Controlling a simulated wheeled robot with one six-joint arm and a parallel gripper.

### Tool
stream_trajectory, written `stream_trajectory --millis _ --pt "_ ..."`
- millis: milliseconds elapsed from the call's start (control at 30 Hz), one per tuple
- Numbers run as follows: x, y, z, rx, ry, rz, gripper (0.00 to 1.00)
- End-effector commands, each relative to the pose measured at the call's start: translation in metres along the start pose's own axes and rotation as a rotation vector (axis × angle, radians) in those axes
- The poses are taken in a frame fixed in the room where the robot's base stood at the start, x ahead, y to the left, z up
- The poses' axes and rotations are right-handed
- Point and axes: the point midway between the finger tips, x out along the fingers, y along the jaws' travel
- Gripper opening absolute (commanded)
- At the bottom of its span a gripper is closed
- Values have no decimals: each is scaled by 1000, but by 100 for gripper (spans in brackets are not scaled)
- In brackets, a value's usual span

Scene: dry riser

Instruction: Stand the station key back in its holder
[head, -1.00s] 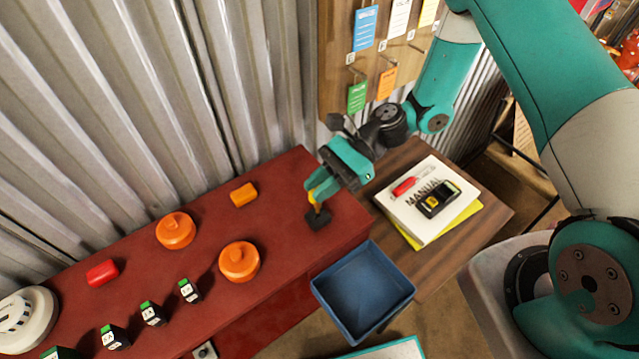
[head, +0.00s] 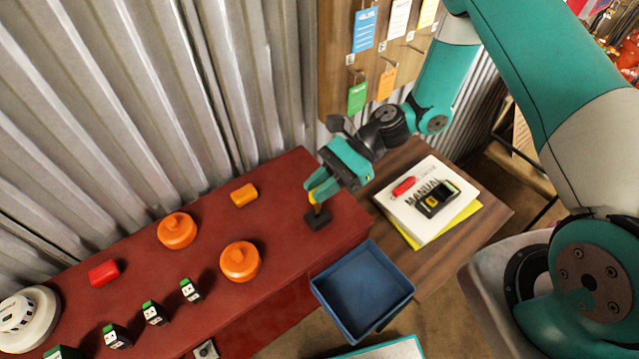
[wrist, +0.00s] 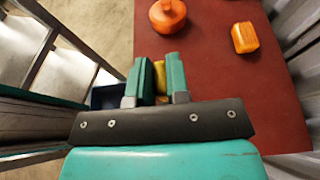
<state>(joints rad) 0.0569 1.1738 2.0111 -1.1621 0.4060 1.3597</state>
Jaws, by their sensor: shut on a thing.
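The station key (head: 314,196) has a yellow handle and a thin brownish shaft pointing down. My gripper (head: 318,191) is shut on its handle above the right end of the red cabinet top. The small black holder (head: 318,219) sits on the cabinet top directly below the key. The shaft's lower end meets the holder in the head view; I cannot tell how far it is inside. In the wrist view the yellow handle (wrist: 160,76) shows between the two teal fingers (wrist: 158,80), and the holder is hidden.
Orange domed pieces (head: 240,261), an orange block (head: 244,195) and a red piece (head: 104,273) lie left on the red cabinet (head: 290,185). A blue bin (head: 362,291) is in front. A manual (head: 420,195) lies on the wooden table to the right. Corrugated wall stands behind.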

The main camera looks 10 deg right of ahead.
Motion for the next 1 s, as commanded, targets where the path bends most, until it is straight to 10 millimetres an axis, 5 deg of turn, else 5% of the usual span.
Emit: stream_trajectory --millis 1000 --pt "7 0 -18 0 0 0 0"
